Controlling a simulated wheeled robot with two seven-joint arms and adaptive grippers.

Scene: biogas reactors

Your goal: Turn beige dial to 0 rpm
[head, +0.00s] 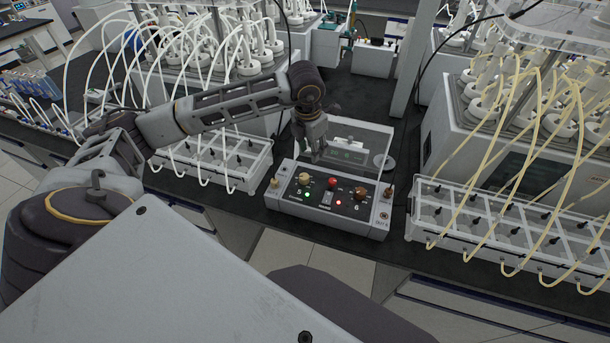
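The control box (322,205) is pale grey with a dark top panel and stands near the front edge of the dark bench. The beige dial (304,179) is on the left part of its panel, with a green light (307,193) just below it. A red knob (332,183) is in the middle and an orange-brown dial (361,193) is on the right. The dial's setting is too small to read. My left gripper (317,154) points down above the back edge of the box, behind and slightly right of the beige dial, apart from it. Its fingers are too small to judge. My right gripper is out of view.
A clear-lidded device (350,145) stands right behind the box. A white rack with tubes (215,165) is to the left, and another rack with yellow tubes (505,230) is to the right. Reactors with bottles stand behind both racks.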

